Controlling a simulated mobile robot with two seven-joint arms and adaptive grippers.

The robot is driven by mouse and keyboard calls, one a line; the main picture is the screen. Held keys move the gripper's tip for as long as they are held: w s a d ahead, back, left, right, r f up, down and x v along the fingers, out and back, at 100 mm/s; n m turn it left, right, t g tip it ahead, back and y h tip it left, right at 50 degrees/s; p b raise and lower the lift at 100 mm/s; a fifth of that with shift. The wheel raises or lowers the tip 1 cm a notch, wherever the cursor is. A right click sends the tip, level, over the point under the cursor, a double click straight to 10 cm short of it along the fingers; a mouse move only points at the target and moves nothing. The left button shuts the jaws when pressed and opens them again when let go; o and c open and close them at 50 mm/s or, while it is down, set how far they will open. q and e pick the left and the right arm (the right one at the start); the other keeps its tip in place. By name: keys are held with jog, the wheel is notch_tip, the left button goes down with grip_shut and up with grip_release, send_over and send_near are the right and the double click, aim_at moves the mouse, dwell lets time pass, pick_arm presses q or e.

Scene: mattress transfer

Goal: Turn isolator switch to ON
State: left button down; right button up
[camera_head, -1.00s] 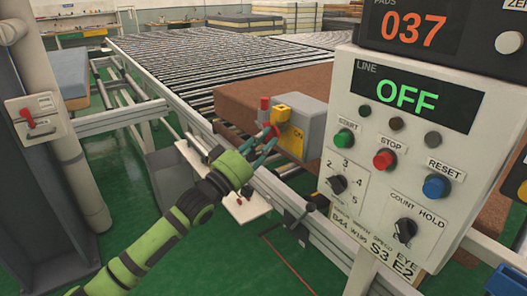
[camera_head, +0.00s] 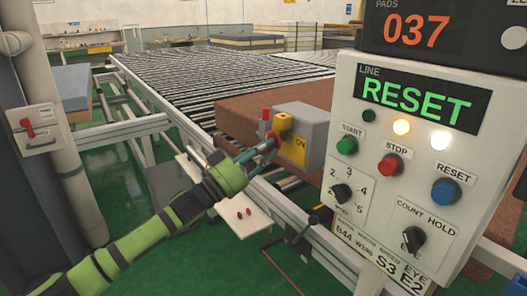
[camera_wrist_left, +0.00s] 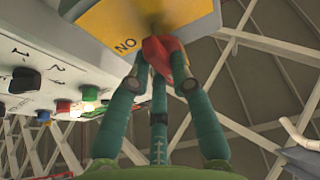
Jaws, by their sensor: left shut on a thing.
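The isolator switch is a grey box (camera_head: 312,122) with a yellow faceplate (camera_head: 296,152) marked ON, beside the brown mattress. Its red handle (camera_wrist_left: 160,48) stands out from the yellow plate in the left wrist view. My left gripper (camera_head: 268,143) reaches it from the lower left. In the wrist view, the gripper's teal fingers (camera_wrist_left: 158,68) are closed around the red handle. The fingers partly cover the handle in the head view. The control panel display (camera_head: 418,97) reads RESET in green. My right gripper is not in view.
The control panel (camera_head: 385,215) with buttons and knobs stands close on the right. A brown mattress (camera_head: 240,105) lies behind the switch on the roller conveyor (camera_head: 225,72). A red-handled plate (camera_head: 38,142) is on the left post. A small white shelf (camera_head: 250,222) sits below the gripper.

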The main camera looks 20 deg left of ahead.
pick_arm(q)
jog(key=shift+a+r, duration=0.1)
jog(key=shift+r, duration=0.25)
jog(key=c, duration=1.1)
grip_release()
jog(key=shift+f, duration=0.1)
jog(key=shift+f, duration=0.1)
jog(key=v, duration=1.1)
jog(key=shift+s+a+f, duration=0.2)
jog(key=shift+s+f, duration=0.05)
jog(key=shift+s, duration=0.05)
